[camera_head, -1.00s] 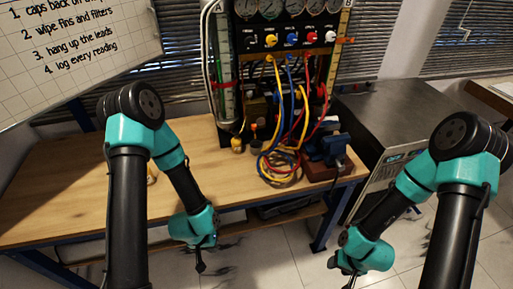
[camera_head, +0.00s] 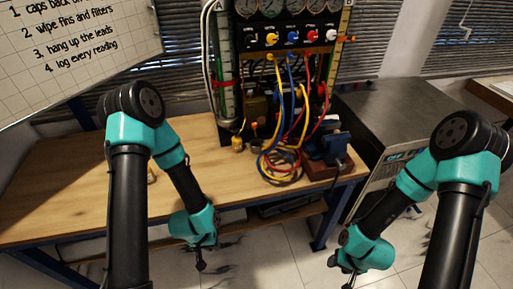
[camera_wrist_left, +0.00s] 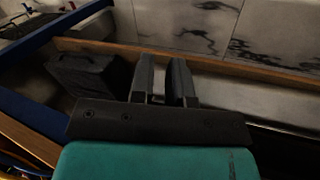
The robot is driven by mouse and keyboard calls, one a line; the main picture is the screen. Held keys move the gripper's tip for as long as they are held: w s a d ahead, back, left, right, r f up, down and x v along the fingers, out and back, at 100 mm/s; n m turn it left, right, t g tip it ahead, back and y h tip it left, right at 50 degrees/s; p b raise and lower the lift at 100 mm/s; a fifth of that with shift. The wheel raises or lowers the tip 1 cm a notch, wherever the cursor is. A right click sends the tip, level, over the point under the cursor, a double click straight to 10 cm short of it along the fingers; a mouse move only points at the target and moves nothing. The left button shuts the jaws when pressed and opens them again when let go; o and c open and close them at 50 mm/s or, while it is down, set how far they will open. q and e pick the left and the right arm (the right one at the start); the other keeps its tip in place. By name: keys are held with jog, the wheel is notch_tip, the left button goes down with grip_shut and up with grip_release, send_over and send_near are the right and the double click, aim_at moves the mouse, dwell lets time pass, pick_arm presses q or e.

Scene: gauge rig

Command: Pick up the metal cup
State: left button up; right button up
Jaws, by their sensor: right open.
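I cannot clearly make out the metal cup. A small dark cylinder (camera_head: 256,146) stands on the workbench in front of the gauge panel, beside the coiled hoses; it is too small to tell whether it is the cup. A small brass-coloured fitting (camera_head: 238,145) stands to its left. My left gripper (camera_head: 201,266) hangs low in front of the bench's front edge, away from these items. In the left wrist view its fingers (camera_wrist_left: 163,70) are parallel with a narrow empty gap. My right gripper (camera_head: 343,274) is open and low, above the floor right of the bench.
The gauge panel (camera_head: 290,40) stands at the back of the workbench (camera_head: 75,180). A steel cabinet (camera_head: 400,115) stands to the right. The bench's left half is mostly clear.

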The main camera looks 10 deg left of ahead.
pick_arm(q)
jog(key=o, duration=1.3)
